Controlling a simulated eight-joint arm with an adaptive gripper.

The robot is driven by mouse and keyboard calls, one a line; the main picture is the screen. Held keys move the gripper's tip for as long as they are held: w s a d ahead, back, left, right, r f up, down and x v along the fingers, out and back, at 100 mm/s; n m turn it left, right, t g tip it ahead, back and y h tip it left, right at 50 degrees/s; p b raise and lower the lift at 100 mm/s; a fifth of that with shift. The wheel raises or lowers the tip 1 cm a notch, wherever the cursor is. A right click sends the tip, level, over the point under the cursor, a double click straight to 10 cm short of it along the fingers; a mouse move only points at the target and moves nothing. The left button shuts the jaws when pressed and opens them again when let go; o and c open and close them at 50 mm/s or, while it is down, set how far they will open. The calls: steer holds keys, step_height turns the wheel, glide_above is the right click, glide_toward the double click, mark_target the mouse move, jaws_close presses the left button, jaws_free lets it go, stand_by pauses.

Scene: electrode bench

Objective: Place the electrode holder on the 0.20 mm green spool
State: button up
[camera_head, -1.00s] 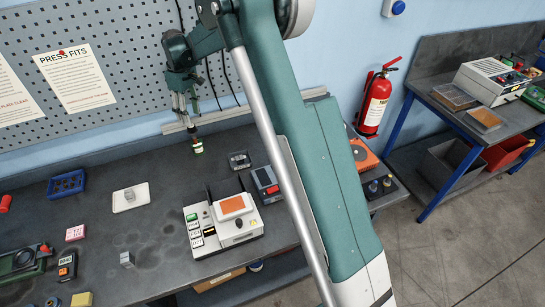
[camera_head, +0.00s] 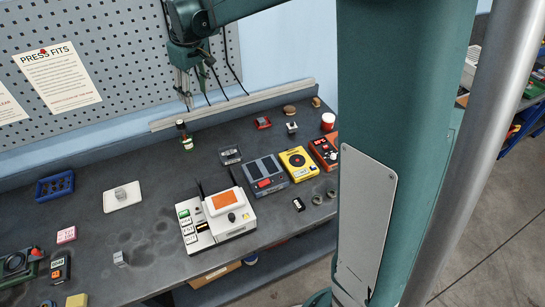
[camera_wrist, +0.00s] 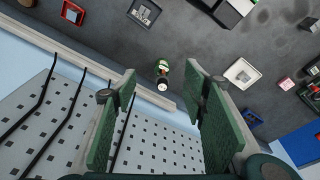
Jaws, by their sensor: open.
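My gripper (camera_head: 187,98) hangs over the back of the bench in the head view. In the wrist view its green-padded fingers (camera_wrist: 160,78) are open and empty. A small upright green item with a white label (camera_head: 187,144) stands below the fingers; it shows between their tips in the wrist view (camera_wrist: 162,72), apart from them. I cannot tell whether this is the electrode holder or the spool, and no 0.20 mm marking is readable. A small grey block (camera_head: 120,193) sits on a white tray (camera_head: 132,204); the tray also shows in the wrist view (camera_wrist: 234,82).
A white machine with an orange top (camera_head: 246,219) stands at the bench front. Right of it are a grey device with a red part (camera_head: 262,166), a yellow device (camera_head: 297,163) and a red device (camera_head: 323,149). A blue rack (camera_head: 56,199) lies left. A perforated wall and ledge (camera_head: 230,104) bound the back.

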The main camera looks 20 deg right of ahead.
steer(key=s+d+r+m+t, duration=0.1)
steer(key=s+d+r, duration=0.1)
steer(key=s, duration=0.3)
steer(key=s+d+r+m, duration=0.1)
steer(key=s+d+r, duration=0.15)
steer(key=s, duration=0.35)
steer(key=s+d+f+m+t, duration=0.2)
steer(key=s+d, duration=0.1)
steer(key=s, duration=1)
steer(key=s+d+f+m+t, duration=0.2)
steer(key=s+d, duration=0.1)
steer(key=s, duration=1.1)
steer(key=shift+s+d+h, duration=0.3)
steer(key=shift+d, duration=0.05)
steer(key=shift+f, duration=0.15)
